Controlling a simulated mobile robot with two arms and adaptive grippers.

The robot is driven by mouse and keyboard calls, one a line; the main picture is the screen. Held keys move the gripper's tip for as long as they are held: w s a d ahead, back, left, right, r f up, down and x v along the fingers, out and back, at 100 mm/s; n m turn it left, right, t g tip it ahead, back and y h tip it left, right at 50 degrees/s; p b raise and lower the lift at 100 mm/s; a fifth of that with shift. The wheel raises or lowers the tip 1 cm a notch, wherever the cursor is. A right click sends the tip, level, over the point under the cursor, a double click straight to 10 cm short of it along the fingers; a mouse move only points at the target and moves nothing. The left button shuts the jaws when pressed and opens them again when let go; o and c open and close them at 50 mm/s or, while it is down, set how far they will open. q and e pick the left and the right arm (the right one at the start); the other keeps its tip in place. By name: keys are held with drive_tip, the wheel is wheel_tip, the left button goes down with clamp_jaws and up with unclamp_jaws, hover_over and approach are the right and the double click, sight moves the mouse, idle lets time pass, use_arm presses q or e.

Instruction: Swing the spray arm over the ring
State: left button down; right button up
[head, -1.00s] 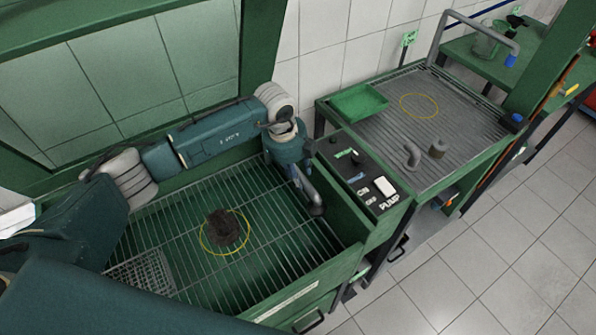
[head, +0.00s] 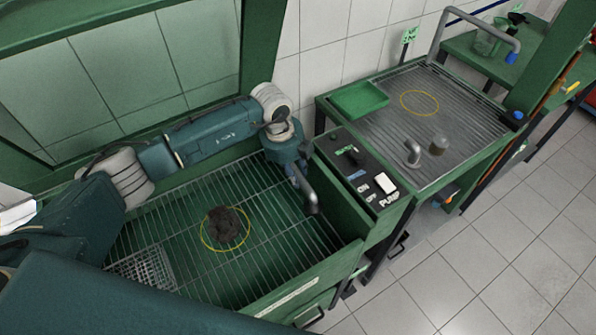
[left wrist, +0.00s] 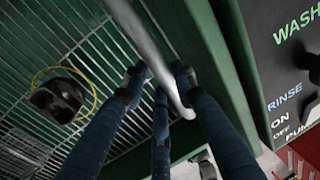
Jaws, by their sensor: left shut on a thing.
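The spray arm (head: 310,197) is a grey metal pipe over the right side of the wash basin, its lower end angled down. It also shows in the left wrist view (left wrist: 146,38), running between the fingers. My left gripper (head: 297,172) is shut on it; its blue fingers (left wrist: 162,82) close around the pipe. The yellow ring (head: 203,243) lies on the basin's slatted rack, left of the pipe's end and apart from it. A dark, grimy part (head: 224,223) sits inside the ring and shows in the left wrist view (left wrist: 58,98). My right gripper is not seen.
The wash basin's front wall (head: 300,290) and the control panel (head: 362,172) border the rack. A wire basket (head: 142,268) sits at its left. The right-hand draining table holds a green tray (head: 358,99), another yellow ring (head: 437,106) and short pipe fittings.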

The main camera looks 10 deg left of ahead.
use_arm(q)
drive_tip(key=s+a+m+g+b, duration=0.2)
drive_tip(key=a+m+b, duration=0.6)
drive_tip(key=a, duration=1.1)
drive_tip(key=s+m, duration=0.2)
drive_tip(key=shift+s+m+h, duration=0.2)
drive_tip(key=shift+m+h, duration=0.1)
drive_tip(key=shift+r, duration=0.15)
drive_tip(key=c, duration=1.6)
unclamp_jaws()
drive_tip(key=shift+c, duration=0.2)
drive_tip(key=shift+a, duration=0.1)
